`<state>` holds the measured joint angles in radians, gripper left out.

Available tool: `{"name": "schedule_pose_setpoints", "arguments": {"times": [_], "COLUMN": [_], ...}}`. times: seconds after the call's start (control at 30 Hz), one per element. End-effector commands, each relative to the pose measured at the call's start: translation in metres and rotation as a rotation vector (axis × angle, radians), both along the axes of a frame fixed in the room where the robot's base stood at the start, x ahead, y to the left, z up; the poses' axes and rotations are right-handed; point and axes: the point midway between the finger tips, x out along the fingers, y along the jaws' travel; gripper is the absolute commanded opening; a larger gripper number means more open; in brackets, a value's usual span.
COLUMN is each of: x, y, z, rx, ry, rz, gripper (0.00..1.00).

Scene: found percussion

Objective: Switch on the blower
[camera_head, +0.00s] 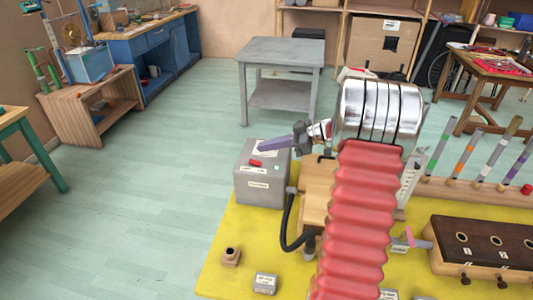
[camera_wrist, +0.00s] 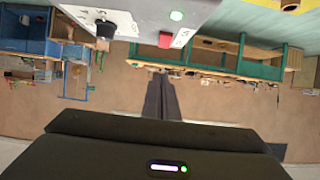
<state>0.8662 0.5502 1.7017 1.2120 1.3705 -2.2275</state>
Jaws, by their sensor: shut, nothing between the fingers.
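The blower appears to be the grey box (camera_head: 262,185) on the yellow board, with a black hose beside it. A red switch (camera_head: 255,163) and a small green light sit on its top. The switch's position cannot be told.
A wooden box with holes (camera_head: 485,245) lies further right. A grey table (camera_head: 280,50) stands behind. The floor to the left is clear.

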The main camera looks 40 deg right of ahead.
Motion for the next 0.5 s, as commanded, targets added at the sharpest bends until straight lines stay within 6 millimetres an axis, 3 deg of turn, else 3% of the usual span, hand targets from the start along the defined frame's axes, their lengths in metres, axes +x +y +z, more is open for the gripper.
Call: {"name": "schedule_pose_setpoints", "arguments": {"times": [0.5], "x": [-0.062], "y": [-0.06], "z": [0.004], "rx": [0.001], "ry": [0.001], "rz": [0.0], "gripper": [0.0]}}
